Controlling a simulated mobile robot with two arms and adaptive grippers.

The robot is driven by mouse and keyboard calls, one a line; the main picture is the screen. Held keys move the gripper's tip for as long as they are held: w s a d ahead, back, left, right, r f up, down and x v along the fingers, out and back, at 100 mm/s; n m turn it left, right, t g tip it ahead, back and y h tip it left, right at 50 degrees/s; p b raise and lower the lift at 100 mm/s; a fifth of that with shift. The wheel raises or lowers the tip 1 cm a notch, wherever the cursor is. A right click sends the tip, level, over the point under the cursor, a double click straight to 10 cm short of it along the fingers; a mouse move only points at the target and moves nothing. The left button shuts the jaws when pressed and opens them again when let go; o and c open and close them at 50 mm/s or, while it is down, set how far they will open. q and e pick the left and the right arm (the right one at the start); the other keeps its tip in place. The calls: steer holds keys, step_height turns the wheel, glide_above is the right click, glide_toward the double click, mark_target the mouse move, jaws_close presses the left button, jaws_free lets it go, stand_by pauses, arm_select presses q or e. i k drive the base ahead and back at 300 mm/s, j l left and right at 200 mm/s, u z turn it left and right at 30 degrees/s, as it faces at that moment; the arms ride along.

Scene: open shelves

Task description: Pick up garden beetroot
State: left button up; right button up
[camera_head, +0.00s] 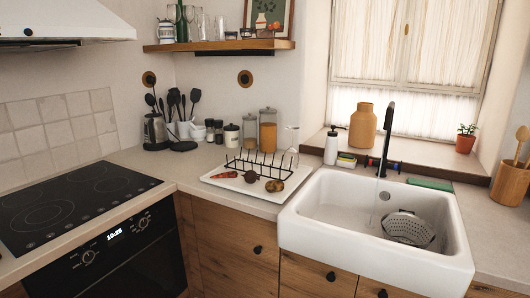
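A small dark round vegetable, which looks like the beetroot (250,177), lies on a white tray (225,182) on the counter left of the sink. An orange-red carrot-like vegetable (224,176) lies to its left. A brown, potato-like vegetable (275,186) lies to its right. A black wire rack (262,167) stands on the tray just behind the vegetables. Neither of my grippers is in view.
A white sink (372,258) with a grey colander (408,227) inside stands right of the tray. A black faucet (387,140) rises behind it. Glass jars (267,130) stand behind the rack. A black cooktop (70,200) is at left. The counter's front edge left of the tray is clear.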

mark_target(251, 177)
steer(key=i+z, duration=0.25)
steer(key=i, duration=0.3)
steer(key=i+j+z, duration=0.3)
steer(key=i, duration=0.3)
